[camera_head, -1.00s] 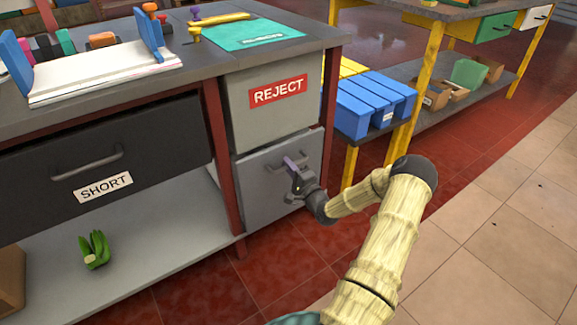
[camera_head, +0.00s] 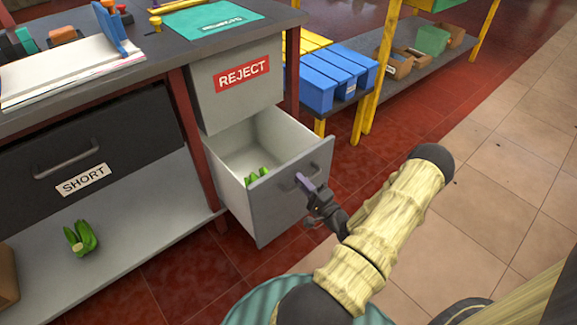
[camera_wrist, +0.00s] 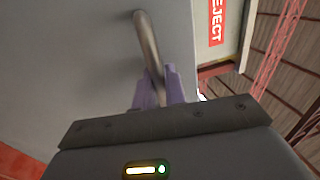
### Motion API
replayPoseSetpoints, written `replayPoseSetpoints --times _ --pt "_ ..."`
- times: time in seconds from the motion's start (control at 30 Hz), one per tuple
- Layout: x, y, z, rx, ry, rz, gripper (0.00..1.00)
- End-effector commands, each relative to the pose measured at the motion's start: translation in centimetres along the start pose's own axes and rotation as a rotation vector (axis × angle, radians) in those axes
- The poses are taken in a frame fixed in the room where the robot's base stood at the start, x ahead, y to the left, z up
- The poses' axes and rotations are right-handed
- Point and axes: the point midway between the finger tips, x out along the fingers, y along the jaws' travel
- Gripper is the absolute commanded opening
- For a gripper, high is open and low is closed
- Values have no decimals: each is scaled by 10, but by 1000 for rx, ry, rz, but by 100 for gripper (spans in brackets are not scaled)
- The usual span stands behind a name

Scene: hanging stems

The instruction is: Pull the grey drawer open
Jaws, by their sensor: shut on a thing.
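The grey drawer (camera_head: 285,200) stands well out of the bench, below the fixed panel with the red REJECT label (camera_head: 243,74). Its inside shows, with green stems (camera_head: 257,175) lying near the front. My gripper (camera_head: 304,184) is at the drawer's front, shut on its bar handle (camera_head: 286,186). In the wrist view the purple fingertips (camera_wrist: 157,88) sit on both sides of the lower end of the metal handle (camera_wrist: 147,42). Part of the handle is hidden by the fingers.
A black drawer marked SHORT (camera_head: 85,165) is shut at the left. A green bunch (camera_head: 81,237) lies on the lower shelf. Blue boxes (camera_head: 338,75) stand behind the drawer at the right. Tiled floor (camera_head: 490,200) is clear at the right.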

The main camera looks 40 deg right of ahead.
Motion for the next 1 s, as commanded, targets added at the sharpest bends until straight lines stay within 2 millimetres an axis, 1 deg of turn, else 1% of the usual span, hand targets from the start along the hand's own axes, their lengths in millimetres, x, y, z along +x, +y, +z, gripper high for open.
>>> replayPoseSetpoints --times 0.03,0.1,0.23,0.4,0.67,0.7,0.77,0.8,1.0 --pt "-9 -2 0 2 2 4 0" --pt "-18 -4 0 2 2 3 0" --pt "-30 -5 0 1 1 3 0" --pt "-34 -6 0 0 -2 2 0" --pt "-34 -5 0 0 -2 2 0" --pt "-34 -5 0 0 -2 2 16" --pt "-34 -5 0 0 -2 2 28" --pt "-34 -5 0 0 -2 2 30" --pt "-34 -6 0 -1 -1 1 30"
